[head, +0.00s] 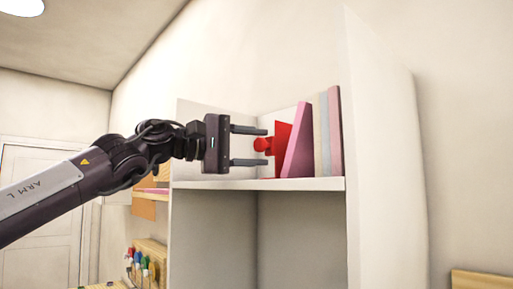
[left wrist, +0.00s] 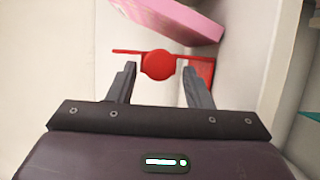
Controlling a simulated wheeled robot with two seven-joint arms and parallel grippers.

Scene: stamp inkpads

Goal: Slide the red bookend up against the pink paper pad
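The red bookend (head: 282,138) stands on the upper shelf, its round knob (head: 263,145) facing my left gripper. The pink paper pad (head: 299,144) leans, tilted, just right of the bookend; I cannot tell whether they touch in the head view. My left gripper (head: 266,147) is open, with one finger above and one below the knob. In the left wrist view the bookend's red knob (left wrist: 158,64) lies between the open fingertips, with clear space on both sides. The pink pad (left wrist: 182,18) is beyond it. My right gripper is not in view.
Upright grey and beige books (head: 322,135) and a mauve one (head: 335,130) stand right of the pad, by the cabinet's side wall (head: 385,150). The shelf board (head: 250,184) runs below the gripper. Shelf space left of the bookend holds only my gripper.

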